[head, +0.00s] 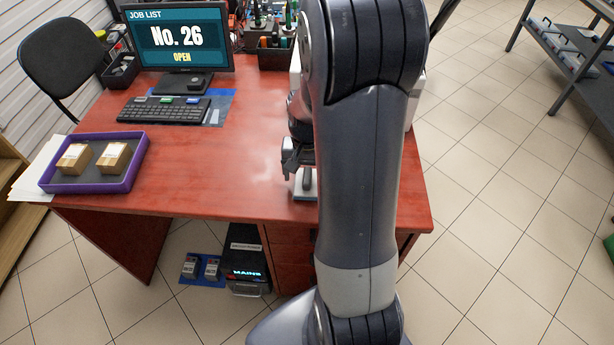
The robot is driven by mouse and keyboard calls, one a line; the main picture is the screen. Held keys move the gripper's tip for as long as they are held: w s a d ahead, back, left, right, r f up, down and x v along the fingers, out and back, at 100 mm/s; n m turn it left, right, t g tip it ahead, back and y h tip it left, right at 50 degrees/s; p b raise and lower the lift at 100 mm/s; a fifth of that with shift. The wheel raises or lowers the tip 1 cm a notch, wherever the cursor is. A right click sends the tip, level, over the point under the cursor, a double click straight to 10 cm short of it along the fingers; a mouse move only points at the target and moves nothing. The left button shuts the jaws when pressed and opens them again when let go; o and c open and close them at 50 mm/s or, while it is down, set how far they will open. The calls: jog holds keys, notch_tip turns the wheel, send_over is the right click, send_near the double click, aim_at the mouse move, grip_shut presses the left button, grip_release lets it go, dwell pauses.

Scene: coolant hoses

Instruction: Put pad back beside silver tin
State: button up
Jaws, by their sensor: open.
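My arm fills the middle of the head view. My gripper (291,168) is left of it, low over the red desk (200,180), with its jaws apart; I see nothing held. Just right of the jaws, a small grey upright piece on a pale flat base (304,194) stands near the desk's front edge, partly covered by my arm. I cannot tell what it is, nor whether the gripper touches it. I cannot make out a pad or a silver tin for certain; the arm hides part of the desk.
A purple tray (92,187) with two cardboard boxes is at the desk's left. A keyboard (165,110) and a monitor (180,38) reading "No. 26 OPEN" stand behind. Dark organisers (272,58) are at the back. A pale object (415,100) shows behind my arm. The desk's centre is clear.

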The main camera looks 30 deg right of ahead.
aim_at(307, 176)
notch_tip(307, 176, up, 10)
jog(key=shift+p, duration=0.3)
jog(key=shift+f, duration=0.1)
notch_tip(307, 176, down, 12)
jog(key=shift+b, duration=0.5)
jog(key=shift+r, duration=1.65)
